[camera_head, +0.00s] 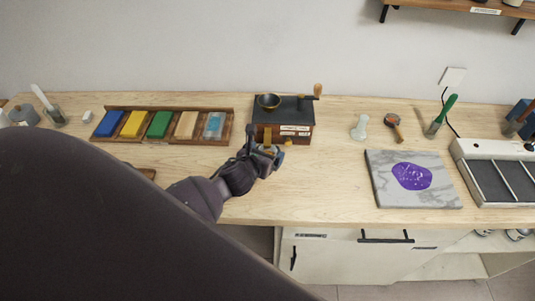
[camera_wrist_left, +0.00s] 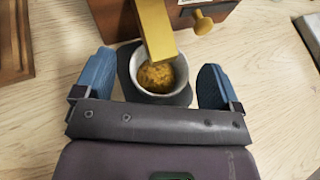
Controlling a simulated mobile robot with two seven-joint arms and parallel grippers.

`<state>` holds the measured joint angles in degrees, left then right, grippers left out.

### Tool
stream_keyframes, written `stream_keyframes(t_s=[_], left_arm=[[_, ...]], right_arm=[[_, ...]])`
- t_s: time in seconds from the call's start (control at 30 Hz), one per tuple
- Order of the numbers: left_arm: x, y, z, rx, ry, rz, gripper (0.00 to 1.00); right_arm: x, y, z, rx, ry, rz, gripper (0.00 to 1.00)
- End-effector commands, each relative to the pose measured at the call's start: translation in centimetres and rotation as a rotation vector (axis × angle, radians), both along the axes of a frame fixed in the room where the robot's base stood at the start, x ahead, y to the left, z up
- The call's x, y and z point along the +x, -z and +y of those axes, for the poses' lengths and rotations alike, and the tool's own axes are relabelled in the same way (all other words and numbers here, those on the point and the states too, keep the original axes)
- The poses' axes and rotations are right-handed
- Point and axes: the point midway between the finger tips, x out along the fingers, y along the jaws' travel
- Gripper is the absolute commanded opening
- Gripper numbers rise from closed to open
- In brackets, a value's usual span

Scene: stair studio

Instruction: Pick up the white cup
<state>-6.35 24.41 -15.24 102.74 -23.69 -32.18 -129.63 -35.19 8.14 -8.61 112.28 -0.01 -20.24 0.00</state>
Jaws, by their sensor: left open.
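The white cup (camera_wrist_left: 137,77) shows in the left wrist view, upright on a dark base under a brass chute (camera_wrist_left: 154,32). It holds brown, grainy contents. The chute hides part of its rim and opening. My left gripper (camera_wrist_left: 153,78) is open, with one blue finger on each side of the cup and a visible gap to both. In the head view my left gripper (camera_head: 266,154) is at the front of the wooden grinder box (camera_head: 294,132), and the cup is mostly hidden there. My right gripper is not in view.
A brass knob (camera_wrist_left: 202,22) on the box sticks out near the right finger. A wooden tray (camera_head: 120,135) of coloured blocks lies to the left. A marble slab (camera_head: 386,191) lies to the right. The counter between box and slab is mostly clear.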

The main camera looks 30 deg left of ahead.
Motion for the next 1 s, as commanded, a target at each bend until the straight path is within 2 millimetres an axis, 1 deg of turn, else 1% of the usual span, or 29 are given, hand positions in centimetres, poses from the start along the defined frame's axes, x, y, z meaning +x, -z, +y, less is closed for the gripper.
stream_keyframes(t_s=[0.03, 0.17, 0.43, 0.77, 0.8, 1.0], left_arm=[[0.52, 0.18, 0.04, -0.001, 0.0, 0.0, 0.89], [1.29, 0.51, 0.18, 0.0, -0.001, 0.0, 0.89], [1.41, 0.63, 0.2, 0.0, 0.0, 0.0, 0.89], [1.38, 0.62, 0.19, 0.001, 0.0, 0.0, 0.39], [1.39, 0.6, 0.18, 0.001, 0.0, 0.0, 0.36], [1.41, 0.6, 0.2, 0.001, 0.0, 0.0, 0.36]], right_arm=[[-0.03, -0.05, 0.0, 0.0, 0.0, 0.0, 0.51], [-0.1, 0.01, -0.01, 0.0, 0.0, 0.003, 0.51], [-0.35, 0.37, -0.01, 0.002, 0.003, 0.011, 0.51], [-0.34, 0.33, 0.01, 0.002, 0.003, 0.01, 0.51], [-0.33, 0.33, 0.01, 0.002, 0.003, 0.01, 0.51], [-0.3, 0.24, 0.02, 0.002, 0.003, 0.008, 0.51]])
